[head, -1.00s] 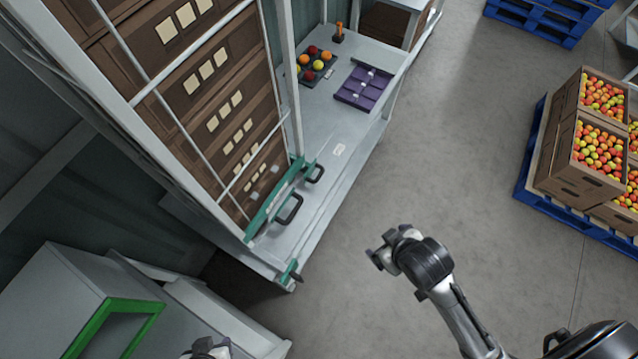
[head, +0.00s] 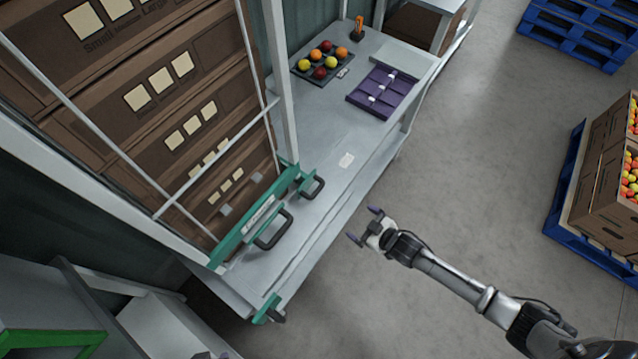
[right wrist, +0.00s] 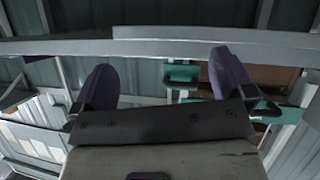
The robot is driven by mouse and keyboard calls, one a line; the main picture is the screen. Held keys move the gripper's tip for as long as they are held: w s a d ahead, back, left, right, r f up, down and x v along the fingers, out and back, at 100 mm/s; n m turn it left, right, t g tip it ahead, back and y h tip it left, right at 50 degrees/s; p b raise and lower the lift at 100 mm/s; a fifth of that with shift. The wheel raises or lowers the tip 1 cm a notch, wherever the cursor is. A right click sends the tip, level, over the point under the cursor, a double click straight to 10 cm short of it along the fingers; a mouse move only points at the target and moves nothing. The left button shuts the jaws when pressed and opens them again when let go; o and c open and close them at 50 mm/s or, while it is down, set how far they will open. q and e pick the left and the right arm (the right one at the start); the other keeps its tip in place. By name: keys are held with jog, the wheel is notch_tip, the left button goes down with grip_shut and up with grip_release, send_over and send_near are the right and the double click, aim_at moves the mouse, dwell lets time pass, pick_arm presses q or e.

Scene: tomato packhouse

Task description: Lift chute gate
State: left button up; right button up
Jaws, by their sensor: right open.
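The chute gate (head: 245,225) is a green bar with a pale label, across the foot of a tall rack of brown cartons. The gate sits low, at the bench top. My right gripper (head: 364,226) is open and empty, over the floor right of the bench edge and apart from both handles. In the right wrist view its purple-tipped fingers (right wrist: 166,86) are spread, with green parts (right wrist: 183,73) beyond them. My left gripper does not show.
The grey bench (head: 350,130) bears a dark tray of colourful fruit (head: 297,66), a purple divided tray (head: 362,98) and an orange-and-black tool (head: 358,30). A green bracket (head: 266,309) juts from the near bench corner. Fruit cartons on a blue pallet (head: 556,232) stand right. Floor between is clear.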

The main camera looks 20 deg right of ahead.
aim_at(318, 190)
notch_tip(318, 190, up, 7)
jog(key=a+t+y, duration=0.3)
jog(key=t+y, duration=0.1)
jog(key=y, duration=0.1)
jog(key=x, duration=1.4)
jog(key=shift+w+d+f+b, duration=0.15)
jog(key=shift+w+d+b, duration=0.15)
jog(key=shift+b, duration=0.1)
jog(key=shift+s, duration=0.1)
jog(key=shift+c, duration=0.4)
jog(key=c, duration=1)
notch_tip(318, 190, up, 11)
jog(key=p, duration=0.9)
jog(key=shift+a, duration=0.1)
